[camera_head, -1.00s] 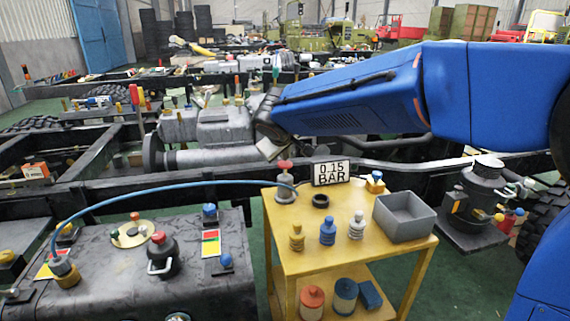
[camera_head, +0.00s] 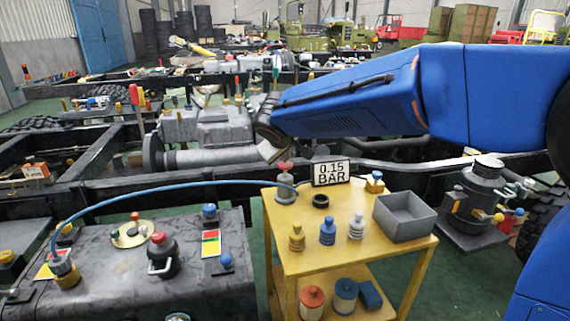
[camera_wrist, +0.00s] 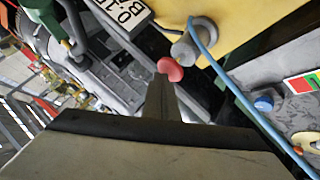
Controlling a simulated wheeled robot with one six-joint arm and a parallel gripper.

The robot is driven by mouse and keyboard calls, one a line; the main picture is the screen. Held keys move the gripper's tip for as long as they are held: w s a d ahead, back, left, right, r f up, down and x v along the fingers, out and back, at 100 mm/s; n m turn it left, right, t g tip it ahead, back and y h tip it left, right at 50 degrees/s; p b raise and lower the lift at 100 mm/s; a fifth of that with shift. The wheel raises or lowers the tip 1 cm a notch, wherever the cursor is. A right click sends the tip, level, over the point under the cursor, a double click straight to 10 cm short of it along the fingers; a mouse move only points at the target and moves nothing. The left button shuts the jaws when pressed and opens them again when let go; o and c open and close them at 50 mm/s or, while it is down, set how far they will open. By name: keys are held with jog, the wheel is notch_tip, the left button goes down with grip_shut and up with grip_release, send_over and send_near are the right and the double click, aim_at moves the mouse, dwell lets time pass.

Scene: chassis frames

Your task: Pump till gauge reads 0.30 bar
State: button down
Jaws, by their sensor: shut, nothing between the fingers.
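The pump (camera_head: 285,189) is a grey body with a red knob (camera_head: 285,166) on top, at the back left corner of the yellow table. A blue hose runs left from it. The gauge sign (camera_head: 331,172) beside it reads 0.15 BAR. My gripper (camera_head: 276,154) is just above the red knob, pointing down toward it. In the wrist view my shut fingers (camera_wrist: 161,82) reach close to the red knob (camera_wrist: 171,69); I cannot tell whether they touch it. Part of the gauge sign (camera_wrist: 122,10) shows at the top of that view.
The yellow table (camera_head: 300,262) also holds a black ring (camera_head: 320,201), small bottles (camera_head: 328,231) and a grey bin (camera_head: 404,218). A dark tank (camera_head: 110,280) with fittings is at left. A dark chassis frame (camera_head: 225,188) runs behind the table.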

aim_at(285, 165)
jog(key=shift+f, duration=0.85)
dwell(1.1)
jog(key=shift+r, duration=1.6)
jog(key=shift+r, duration=2.5)
